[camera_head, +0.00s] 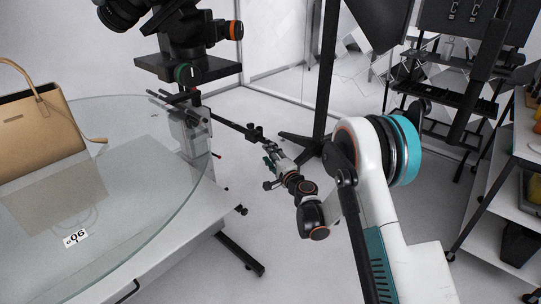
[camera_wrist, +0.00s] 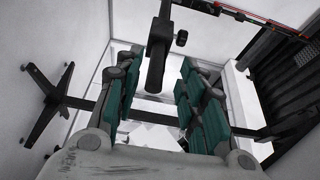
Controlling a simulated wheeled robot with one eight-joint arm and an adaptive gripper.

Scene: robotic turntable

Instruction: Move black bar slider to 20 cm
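A thin black bar (camera_head: 226,122) reaches out to the right from the stand beside the glass turntable in the head view. A small black slider block (camera_head: 254,132) sits near its outer end. My gripper (camera_head: 270,160) is just below that end. In the wrist view, my gripper (camera_wrist: 155,95) is open, with teal pads apart on both sides. A black bar with a rounded end (camera_wrist: 157,65) shows between the pads, with a gap on each side. A small black knob (camera_wrist: 181,38) is to its right. I cannot read any scale on the bar.
A camera (camera_head: 190,35) stands above the bar's inner end. A black light stand (camera_head: 325,80) is behind my arm. Shelves (camera_head: 510,190) are at the right.

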